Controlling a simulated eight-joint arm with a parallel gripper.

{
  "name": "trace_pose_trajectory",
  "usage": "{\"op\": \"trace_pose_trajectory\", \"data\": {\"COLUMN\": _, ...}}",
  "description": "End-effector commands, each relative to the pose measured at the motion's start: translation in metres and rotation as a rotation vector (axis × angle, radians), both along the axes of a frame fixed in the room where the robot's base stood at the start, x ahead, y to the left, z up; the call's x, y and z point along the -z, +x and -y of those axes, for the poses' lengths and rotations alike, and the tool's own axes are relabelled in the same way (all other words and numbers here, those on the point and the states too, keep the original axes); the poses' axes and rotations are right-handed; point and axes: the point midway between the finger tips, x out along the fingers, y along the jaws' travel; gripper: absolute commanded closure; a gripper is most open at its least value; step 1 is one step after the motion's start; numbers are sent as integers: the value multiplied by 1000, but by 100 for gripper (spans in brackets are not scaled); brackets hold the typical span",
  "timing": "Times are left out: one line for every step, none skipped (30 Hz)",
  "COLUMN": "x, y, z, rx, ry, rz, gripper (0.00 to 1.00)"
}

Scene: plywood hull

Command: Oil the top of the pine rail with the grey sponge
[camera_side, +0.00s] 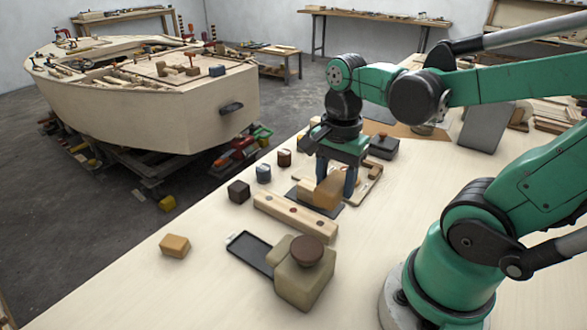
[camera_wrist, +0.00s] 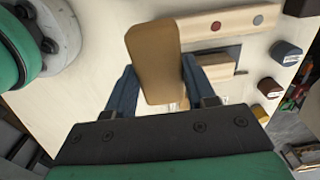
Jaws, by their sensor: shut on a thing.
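My gripper (camera_side: 337,182) is shut on a tan-brown block (camera_side: 328,192), which also shows between the blue fingers in the wrist view (camera_wrist: 154,62). The block looks brown rather than grey; I cannot pick out a clearly grey sponge. The pale pine rail (camera_side: 270,205) lies on the bench just in front of the gripper, with red and dark round spots along it. In the wrist view the rail (camera_wrist: 195,28) is partly hidden behind the block. The block is over or beside a dark flat plate (camera_side: 332,211); I cannot tell whether it touches anything below.
An olive jar with a brown lid (camera_side: 305,282) stands at the front beside a shallow black tray (camera_side: 250,252). A yellow-tan block (camera_side: 174,245) lies to the left. Small dark blocks (camera_side: 239,191) stand left of the rail. The left front of the bench is mostly clear.

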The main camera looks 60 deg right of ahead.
Motion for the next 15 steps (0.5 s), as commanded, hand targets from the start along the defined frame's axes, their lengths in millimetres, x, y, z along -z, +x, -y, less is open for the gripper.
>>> {"op": "trace_pose_trajectory", "data": {"x": 2, "y": 0, "z": 0, "rx": 8, "ry": 0, "rz": 0, "gripper": 93}}
{"op": "trace_pose_trajectory", "data": {"x": 3, "y": 0, "z": 0, "rx": 9, "ry": 0, "rz": 0, "gripper": 93}}
{"op": "trace_pose_trajectory", "data": {"x": 6, "y": 0, "z": 0, "rx": 8, "ry": 0, "rz": 0, "gripper": 93}}
{"op": "trace_pose_trajectory", "data": {"x": 7, "y": 0, "z": 0, "rx": 7, "ry": 0, "rz": 0, "gripper": 93}}
{"op": "trace_pose_trajectory", "data": {"x": 10, "y": 0, "z": 0, "rx": 6, "ry": 0, "rz": 0, "gripper": 93}}
{"op": "trace_pose_trajectory", "data": {"x": 13, "y": 1, "z": 0, "rx": 5, "ry": 0, "rz": 0, "gripper": 93}}
{"op": "trace_pose_trajectory", "data": {"x": 15, "y": 0, "z": 0, "rx": 5, "ry": 0, "rz": 0, "gripper": 93}}
{"op": "trace_pose_trajectory", "data": {"x": 18, "y": 0, "z": 0, "rx": 4, "ry": 0, "rz": 0, "gripper": 93}}
{"op": "trace_pose_trajectory", "data": {"x": 21, "y": 0, "z": 0, "rx": 4, "ry": 0, "rz": 0, "gripper": 93}}
{"op": "trace_pose_trajectory", "data": {"x": 24, "y": 0, "z": 0, "rx": 4, "ry": 0, "rz": 0, "gripper": 93}}
{"op": "trace_pose_trajectory", "data": {"x": 27, "y": 0, "z": 0, "rx": 3, "ry": 0, "rz": 0, "gripper": 93}}
{"op": "trace_pose_trajectory", "data": {"x": 30, "y": 1, "z": 0, "rx": 3, "ry": 0, "rz": 0, "gripper": 93}}
{"op": "trace_pose_trajectory", "data": {"x": 33, "y": 1, "z": 0, "rx": 3, "ry": 0, "rz": 0, "gripper": 93}}
{"op": "trace_pose_trajectory", "data": {"x": 36, "y": 1, "z": 0, "rx": 3, "ry": 0, "rz": 0, "gripper": 93}}
{"op": "trace_pose_trajectory", "data": {"x": 39, "y": 1, "z": 0, "rx": 2, "ry": 0, "rz": 0, "gripper": 93}}
